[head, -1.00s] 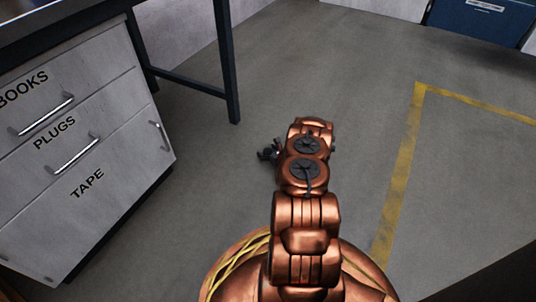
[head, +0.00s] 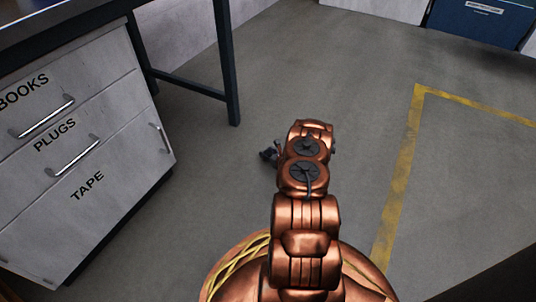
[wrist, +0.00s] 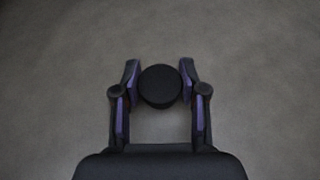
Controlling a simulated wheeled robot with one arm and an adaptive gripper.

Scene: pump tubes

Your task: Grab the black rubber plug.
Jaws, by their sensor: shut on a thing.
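The black rubber plug (wrist: 160,86) is a dark round piece in the wrist view. It sits between the two fingertips of my gripper (wrist: 160,80), which is shut on it. Bare grey floor shows behind the plug. In the head view only a small dark part of my gripper (head: 268,154) shows to the left of my copper-coloured arm. The plug cannot be made out there.
A grey drawer cabinet (head: 110,104) labelled BOOKS, PLUGS and TAPE stands at the left, its drawers shut. A dark table leg (head: 232,85) is behind it. A yellow floor line (head: 402,165) runs at the right. The floor (head: 340,60) around my arm is clear.

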